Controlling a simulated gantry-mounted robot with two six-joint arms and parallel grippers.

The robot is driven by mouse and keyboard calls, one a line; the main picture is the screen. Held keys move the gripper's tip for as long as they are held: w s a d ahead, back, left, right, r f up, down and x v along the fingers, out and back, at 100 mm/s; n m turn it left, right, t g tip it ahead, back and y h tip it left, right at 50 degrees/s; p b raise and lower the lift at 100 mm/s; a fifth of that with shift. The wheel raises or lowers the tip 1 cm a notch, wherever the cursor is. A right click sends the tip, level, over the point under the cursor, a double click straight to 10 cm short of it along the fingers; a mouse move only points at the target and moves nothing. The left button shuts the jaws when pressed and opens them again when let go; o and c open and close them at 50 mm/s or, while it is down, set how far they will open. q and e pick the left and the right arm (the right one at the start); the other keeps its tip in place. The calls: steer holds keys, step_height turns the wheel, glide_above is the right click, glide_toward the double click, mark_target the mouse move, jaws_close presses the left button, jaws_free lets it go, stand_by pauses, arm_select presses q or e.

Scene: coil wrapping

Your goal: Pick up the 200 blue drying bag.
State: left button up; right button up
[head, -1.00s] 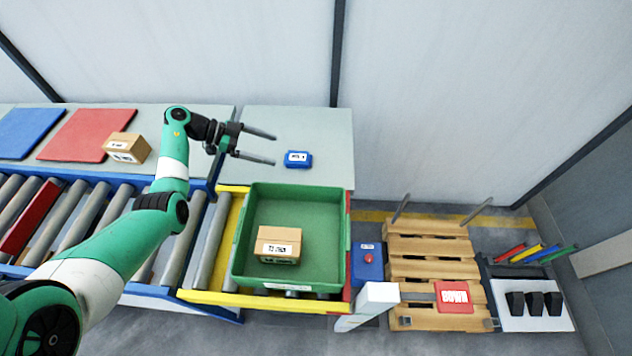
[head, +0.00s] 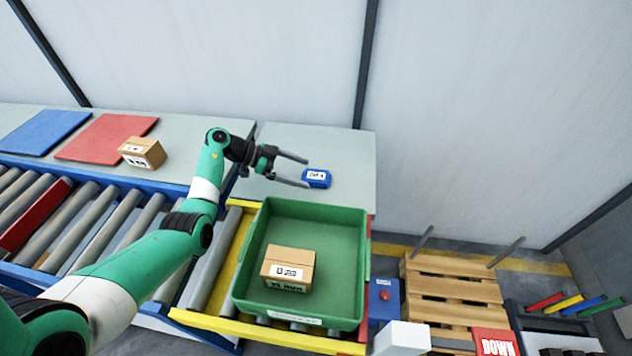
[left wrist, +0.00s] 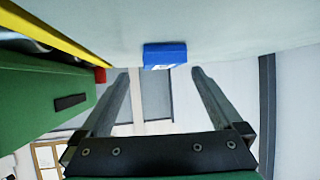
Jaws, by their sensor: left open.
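The blue drying bag (head: 316,178) is a small blue packet with a white label. It lies on the grey tabletop (head: 345,150) behind the green tray. My left gripper (head: 306,172) is open, its two fingers pointing right toward the bag, with the fingertips close to its left side. In the left wrist view the blue bag (left wrist: 164,55) shows ahead of and between the two open fingertips (left wrist: 160,72). I cannot tell whether a fingertip touches it. Nothing is held. My right gripper is not in view.
A green tray (head: 350,265) holding a cardboard box (head: 288,268) stands in front of the table on a yellow frame. Another box (head: 143,152) lies by a red mat (head: 95,140) at left. A blue box with a red button (head: 384,295) and a wooden pallet (head: 455,290) are at right.

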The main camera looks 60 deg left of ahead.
mark_target(314, 176)
arm_select(q)
steer(key=b+x, duration=0.2)
steer(key=x, duration=0.1)
steer(key=shift+w+f, duration=0.1)
steer(key=shift+f, duration=0.2)
steer(key=shift+w+d, duration=0.1)
steer(key=shift+w, duration=0.2)
steer(key=shift+r, duration=0.15)
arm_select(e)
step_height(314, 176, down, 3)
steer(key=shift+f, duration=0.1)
arm_select(q)
steer(key=c, duration=1.4)
steer(key=shift+c, duration=0.2)
